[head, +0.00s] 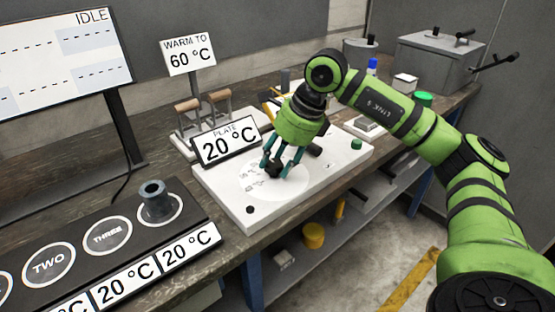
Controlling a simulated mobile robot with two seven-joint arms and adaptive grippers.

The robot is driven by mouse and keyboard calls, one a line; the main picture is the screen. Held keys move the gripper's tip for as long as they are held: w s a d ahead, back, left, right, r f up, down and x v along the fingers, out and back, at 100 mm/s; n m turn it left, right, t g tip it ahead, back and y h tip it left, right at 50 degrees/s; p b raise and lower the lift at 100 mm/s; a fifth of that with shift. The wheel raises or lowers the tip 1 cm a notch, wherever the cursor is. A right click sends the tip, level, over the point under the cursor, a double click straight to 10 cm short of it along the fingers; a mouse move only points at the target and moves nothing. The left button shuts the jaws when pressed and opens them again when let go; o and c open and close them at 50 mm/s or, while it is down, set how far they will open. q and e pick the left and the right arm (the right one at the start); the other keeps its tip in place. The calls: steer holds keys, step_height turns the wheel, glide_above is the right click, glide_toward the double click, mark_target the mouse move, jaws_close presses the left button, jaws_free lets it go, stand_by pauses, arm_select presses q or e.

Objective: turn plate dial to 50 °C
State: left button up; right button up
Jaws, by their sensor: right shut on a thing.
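The white plate unit (228,203) lies on the bench, with a round marked circle on its top. The plate display (226,142) at its back left reads 20 °C. My right gripper (274,169) reaches down over the circle, with its fingers closed around a small dark knob, the plate dial (273,170), mostly hidden by the fingers. My left gripper is not in view.
A sign (189,55) behind reads WARM TO 60 °C. A screen (65,50) showing IDLE stands at the left. A black panel (75,262) with numbered circles and 20 °C labels holds a dark cylinder (153,197). A grey box (437,62) sits at the back right.

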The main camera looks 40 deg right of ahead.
steer(key=n, duration=0.2)
steer(key=n+g+y+p, duration=0.1)
steer(key=n, duration=0.2)
steer(key=shift+w+d+r+n+g+p, duration=0.1)
steer(key=shift+w+r+n+g+p, duration=0.2)
steer(key=shift+g+p, duration=0.1)
steer(key=shift+w+f+n+g+y+p, duration=0.15)
steer(key=shift+n+g+p, duration=0.2)
steer(key=shift+n, duration=0.7)
steer(key=shift+r+n+g+y+p, duration=0.15)
steer(key=shift+n+g+p, duration=0.15)
steer(key=shift+n, duration=0.75)
steer(key=shift+f, duration=0.15)
steer(key=o, duration=1.1)
steer(key=shift+g, duration=0.25)
steer(key=shift+f, duration=0.1)
steer(key=v, duration=1.2)
